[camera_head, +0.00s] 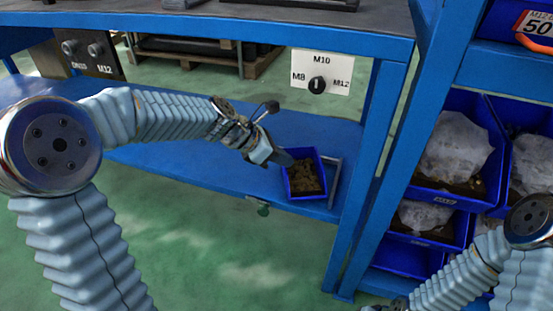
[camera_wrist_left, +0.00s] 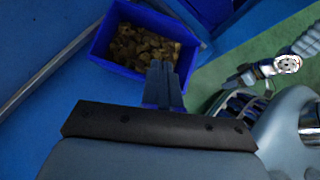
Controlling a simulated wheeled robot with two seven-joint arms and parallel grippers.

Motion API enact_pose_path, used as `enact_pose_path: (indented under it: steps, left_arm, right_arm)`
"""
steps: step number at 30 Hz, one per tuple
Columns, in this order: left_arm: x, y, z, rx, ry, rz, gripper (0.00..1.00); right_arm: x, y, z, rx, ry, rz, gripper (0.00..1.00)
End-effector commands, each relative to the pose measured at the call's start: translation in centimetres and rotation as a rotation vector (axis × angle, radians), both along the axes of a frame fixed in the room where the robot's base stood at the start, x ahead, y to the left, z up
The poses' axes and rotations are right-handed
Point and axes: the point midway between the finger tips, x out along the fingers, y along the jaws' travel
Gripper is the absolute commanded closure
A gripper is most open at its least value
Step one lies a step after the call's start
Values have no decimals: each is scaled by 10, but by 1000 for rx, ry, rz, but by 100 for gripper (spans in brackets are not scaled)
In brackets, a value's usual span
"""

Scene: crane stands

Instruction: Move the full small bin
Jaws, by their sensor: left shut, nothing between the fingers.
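A small blue bin (camera_head: 304,174) filled with brown pieces stands on the lower blue shelf (camera_head: 215,165), near its right end. It also shows in the left wrist view (camera_wrist_left: 108,35), upright, with its contents visible. My left gripper (camera_head: 281,158) is at the left side of the bin in the head view. Its fingers (camera_wrist_left: 163,84) are shut and empty, and they overlap the bin's near wall in the wrist view. I cannot tell whether they touch it. My right arm (camera_head: 470,275) comes in at the lower right; its gripper is mostly cut off at the bottom edge.
A grey metal bracket (camera_head: 334,184) stands just right of the bin. A blue upright post (camera_head: 362,170) is beyond it. A rack at the right holds larger blue bins (camera_head: 450,150) with bagged parts. A white dial plate (camera_head: 321,72) hangs above the shelf. The shelf's left part is clear.

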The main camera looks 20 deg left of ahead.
Motion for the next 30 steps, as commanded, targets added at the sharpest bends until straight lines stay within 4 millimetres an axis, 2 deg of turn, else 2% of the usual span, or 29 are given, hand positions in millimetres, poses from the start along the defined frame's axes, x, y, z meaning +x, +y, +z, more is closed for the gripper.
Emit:
enact_pose_path:
  steps: [1,7,12,16,30]
  left_arm:
    - [4,-7,-13,0,2,-2,100]
    - [21,-32,-42,0,2,-3,100]
    - [36,-53,-39,1,-1,-4,100]
    - [42,-61,-39,0,0,-3,100]
    - [46,-66,-36,0,1,-2,100]
  right_arm:
    - [0,0,-7,1,1,0,57]
    - [-1,2,-18,5,4,3,57]
    - [-1,2,-16,5,4,3,57]
    - [-1,2,-17,5,4,3,57]
    - [-1,2,-12,5,3,2,57]
